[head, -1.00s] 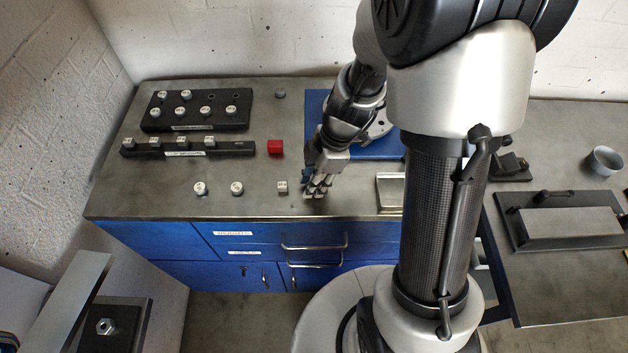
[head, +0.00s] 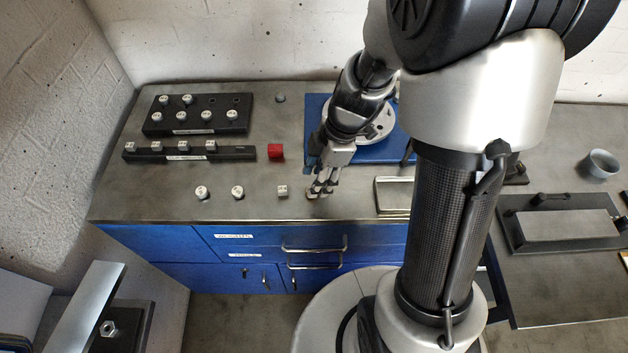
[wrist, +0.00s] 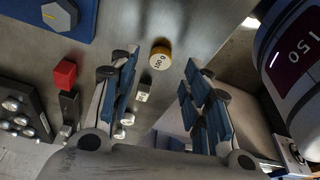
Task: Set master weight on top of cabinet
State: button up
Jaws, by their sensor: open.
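A round brass weight marked 100 (wrist: 160,58), which looks like the master weight, stands on the grey worktop in the wrist view. It shows between the tips of my gripper (wrist: 156,70), whose blue-padded fingers are spread and not visibly touching it. In the head view my gripper (head: 322,188) is low over the front of the worktop and hides the brass weight. The cabinet (head: 160,238) has blue drawer fronts and a grey metal top, on which these things stand.
A small square weight (head: 282,190) and two round weights (head: 237,192) stand left of my gripper. A metal plate (head: 392,190) lies to the right.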

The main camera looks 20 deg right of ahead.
jog(key=p+v, duration=0.2)
jog(key=v, duration=0.6)
jog(key=s+a+r+m+t+h, duration=0.3)
jog(key=s+r+m+t, duration=0.1)
jog(key=s+r+m, duration=1)
jog(key=s+m, duration=0.1)
jog(key=m, duration=0.1)
jog(key=shift+r+m, duration=0.2)
jog(key=shift+m, duration=0.1)
